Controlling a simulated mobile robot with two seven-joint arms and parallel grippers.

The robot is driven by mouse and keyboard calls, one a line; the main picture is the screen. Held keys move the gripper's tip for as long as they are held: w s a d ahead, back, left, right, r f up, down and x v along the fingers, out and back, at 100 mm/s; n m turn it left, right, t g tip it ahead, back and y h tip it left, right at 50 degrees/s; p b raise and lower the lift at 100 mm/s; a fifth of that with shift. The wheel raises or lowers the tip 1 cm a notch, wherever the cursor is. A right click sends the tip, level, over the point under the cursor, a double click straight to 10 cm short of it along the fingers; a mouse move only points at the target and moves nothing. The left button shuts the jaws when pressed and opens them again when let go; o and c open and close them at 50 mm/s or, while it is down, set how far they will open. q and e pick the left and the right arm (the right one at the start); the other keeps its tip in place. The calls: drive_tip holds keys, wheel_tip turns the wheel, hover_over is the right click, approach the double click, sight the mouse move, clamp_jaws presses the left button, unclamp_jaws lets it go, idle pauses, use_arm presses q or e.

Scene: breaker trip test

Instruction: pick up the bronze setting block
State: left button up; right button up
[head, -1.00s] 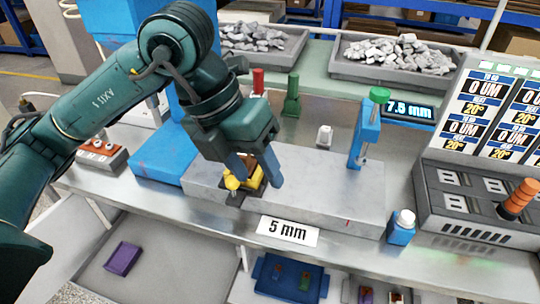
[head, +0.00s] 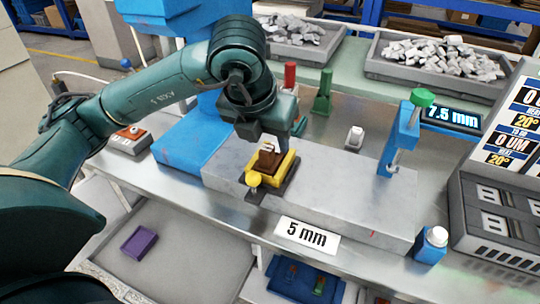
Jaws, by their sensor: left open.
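A brown block with a pale top, which looks like the bronze setting block (head: 268,161), stands upright in a yellow holder (head: 284,172) on the grey slab (head: 345,190). My left gripper (head: 275,134) is open and empty, just above and behind the block in the picture. Its fingers are apart and do not appear to touch the block. The far side of the block and part of the holder are hard to see behind the gripper. My right gripper is not in view.
A red block (head: 290,76) and a green block (head: 322,95) stand behind the slab. A blue clamp post (head: 396,145) with a green knob rises on the right. A "5 mm" card (head: 307,236) is at the slab's front. Bins of grey rubble (head: 440,55) are at the back.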

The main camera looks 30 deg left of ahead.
sight(269, 144)
use_arm(q)
drive_tip(key=x, duration=0.4)
drive_tip(key=shift+w+a+f, duration=0.1)
drive_tip(key=shift+w, duration=0.05)
drive_tip(key=shift+c, duration=0.2)
clamp_jaws()
